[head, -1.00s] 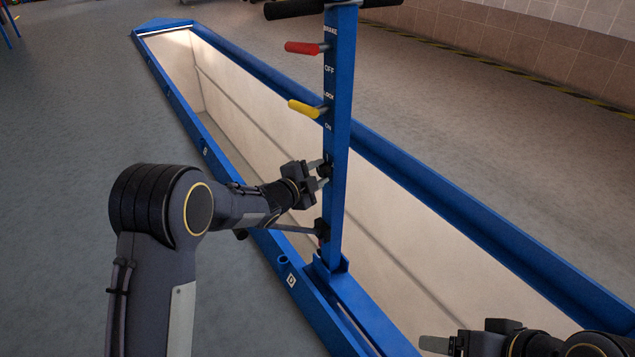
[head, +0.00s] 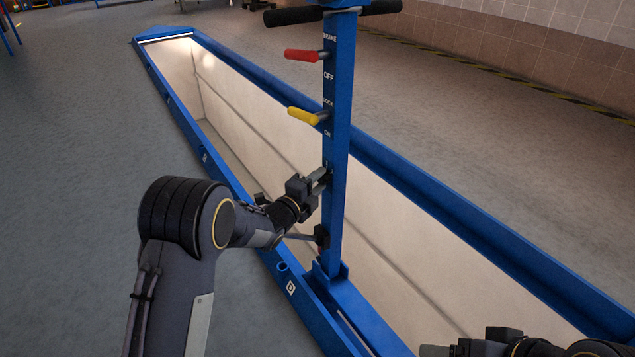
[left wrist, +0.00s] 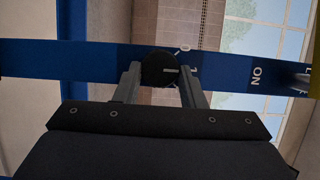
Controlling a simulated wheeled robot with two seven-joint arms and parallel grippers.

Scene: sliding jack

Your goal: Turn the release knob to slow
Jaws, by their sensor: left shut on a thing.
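The black release knob (left wrist: 158,69) with a white pointer line sits on the blue upright post (head: 335,150). In the left wrist view it lies between the two fingers of my left gripper (left wrist: 162,80), which is shut on it. In the head view my left gripper (head: 320,181) meets the post below the yellow lever, and the fingers largely hide the knob. Small white marks show beside the knob in the wrist view; the slow mark is too small to read. My right gripper (head: 436,350) is partly cut off at the bottom right, away from the post.
A red lever (head: 301,55) and a yellow lever (head: 303,116) stick out left from the post above my gripper. A black handlebar (head: 293,15) tops it. A black fitting (head: 321,237) is lower down. The post stands over a long pit with blue rails (head: 470,228).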

